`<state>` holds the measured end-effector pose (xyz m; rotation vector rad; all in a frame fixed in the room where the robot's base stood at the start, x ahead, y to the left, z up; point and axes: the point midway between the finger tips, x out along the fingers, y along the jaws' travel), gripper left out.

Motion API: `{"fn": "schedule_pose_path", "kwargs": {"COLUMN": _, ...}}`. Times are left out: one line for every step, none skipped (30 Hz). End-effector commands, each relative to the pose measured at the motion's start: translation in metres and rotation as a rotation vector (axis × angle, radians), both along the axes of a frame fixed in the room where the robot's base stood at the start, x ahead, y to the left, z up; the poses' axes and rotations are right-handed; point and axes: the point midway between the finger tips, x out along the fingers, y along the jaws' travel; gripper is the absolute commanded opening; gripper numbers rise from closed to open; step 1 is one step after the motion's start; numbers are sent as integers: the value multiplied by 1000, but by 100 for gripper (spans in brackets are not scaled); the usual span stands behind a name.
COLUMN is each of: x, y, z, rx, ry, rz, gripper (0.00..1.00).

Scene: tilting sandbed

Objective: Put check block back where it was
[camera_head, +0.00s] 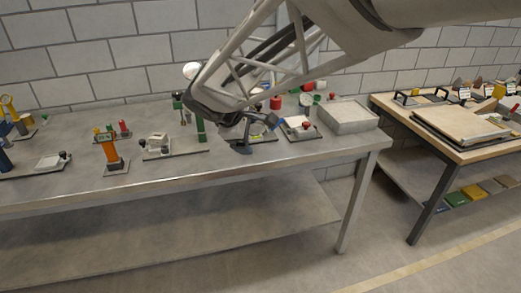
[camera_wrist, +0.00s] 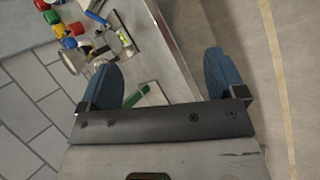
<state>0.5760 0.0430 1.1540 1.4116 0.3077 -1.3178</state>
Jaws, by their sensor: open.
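My gripper (camera_head: 257,137) hangs over the front right part of the steel bench. In the wrist view my gripper (camera_wrist: 162,76) shows two blue fingers spread wide, with no object held between them. A small device with a white plate and a red knob (camera_head: 305,125) stands on the bench just right of my gripper. In the wrist view a green strip (camera_wrist: 138,95) lies beyond the fingers, near the left one. I cannot tell which thing, if any, is the check block. My arm and gripper hide part of the bench behind them.
The steel bench (camera_head: 200,177) carries several small devices, including an orange post (camera_head: 110,150) at left. A grey open box (camera_head: 347,117) sits at its right end. A wooden table (camera_head: 490,150) with a shallow tray stands at right, across a gap. The bench's front strip is clear.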

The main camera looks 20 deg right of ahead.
Motion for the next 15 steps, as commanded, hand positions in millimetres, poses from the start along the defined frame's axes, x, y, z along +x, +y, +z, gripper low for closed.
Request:
{"fn": "schedule_pose_path", "kwargs": {"x": -18, "y": -10, "z": 3, "rx": 43, "ry": -13, "rz": -59, "gripper": 89}}
{"fn": "schedule_pose_path", "kwargs": {"x": -28, "y": -14, "z": 4, "rx": 70, "ry": -18, "rz": -94, "gripper": 89}}
{"fn": "schedule_pose_path", "kwargs": {"x": -41, "y": -20, "z": 4, "rx": 107, "ry": -26, "rz": -142, "gripper": 89}}
{"fn": "schedule_pose_path", "kwargs": {"x": -51, "y": -24, "z": 5, "rx": 134, "ry": -32, "rz": -176, "gripper": 89}}
{"fn": "schedule_pose_path", "kwargs": {"x": -61, "y": -27, "z": 5, "rx": 161, "ry": -38, "rz": -211, "gripper": 89}}
{"fn": "schedule_pose_path", "kwargs": {"x": -74, "y": -32, "z": 5, "rx": 197, "ry": -46, "rz": -258, "gripper": 89}}
{"fn": "schedule_pose_path", "kwargs": {"x": -84, "y": -34, "z": 5, "rx": 223, "ry": -52, "rz": -294, "gripper": 89}}
{"fn": "schedule_pose_path", "kwargs": {"x": -94, "y": -37, "z": 5, "rx": 250, "ry": -57, "rz": -328, "gripper": 89}}
{"fn": "schedule_pose_path", "kwargs": {"x": -107, "y": -40, "z": 5, "rx": 285, "ry": -66, "rz": -375, "gripper": 89}}
{"fn": "schedule_pose_path", "kwargs": {"x": -117, "y": -43, "z": 4, "rx": 313, "ry": -71, "rz": -410, "gripper": 89}}
{"fn": "schedule_pose_path", "kwargs": {"x": -126, "y": -44, "z": 4, "rx": 339, "ry": -78, "rz": -444, "gripper": 89}}
{"fn": "schedule_pose_path", "kwargs": {"x": -139, "y": -47, "z": 3, "rx": 375, "ry": -85, "rz": -491, "gripper": 89}}
{"fn": "schedule_pose_path", "kwargs": {"x": -148, "y": -48, "z": 3, "rx": 401, "ry": -92, "rz": -525, "gripper": 89}}
{"fn": "schedule_pose_path", "kwargs": {"x": -158, "y": -49, "z": 1, "rx": 428, "ry": -96, "rz": -560, "gripper": 89}}
{"fn": "schedule_pose_path", "kwargs": {"x": -170, "y": -50, "z": 0, "rx": 463, "ry": -104, "rz": -606, "gripper": 89}}
